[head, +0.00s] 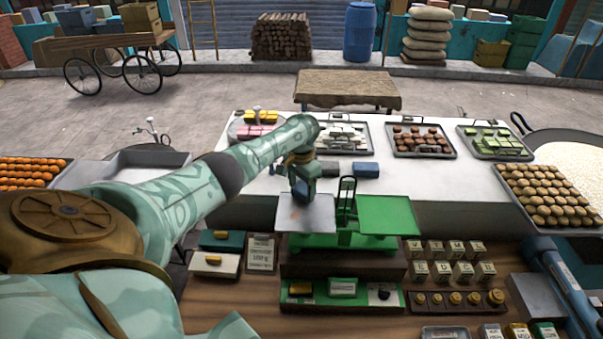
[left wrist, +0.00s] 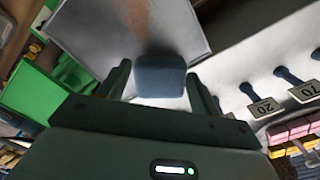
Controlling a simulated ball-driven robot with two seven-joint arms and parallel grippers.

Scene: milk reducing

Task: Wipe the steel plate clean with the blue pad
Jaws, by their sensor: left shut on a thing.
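My left gripper (head: 301,192) is low over the steel plate (head: 318,222), the left pan of a green balance scale. In the left wrist view, the left gripper (left wrist: 163,88) is shut on the blue pad (left wrist: 160,76), which sits between its two fingers. The steel plate (left wrist: 85,25) lies beyond the pad, with a rusty brown smear (left wrist: 137,14) on it. I cannot tell whether the pad touches the plate. In the head view the gripper mostly hides the pad. My right gripper is not in view.
The scale's green right pan (head: 388,215) is beside the plate, with an upright post between them. A blue block (head: 365,170) lies on the white counter behind.

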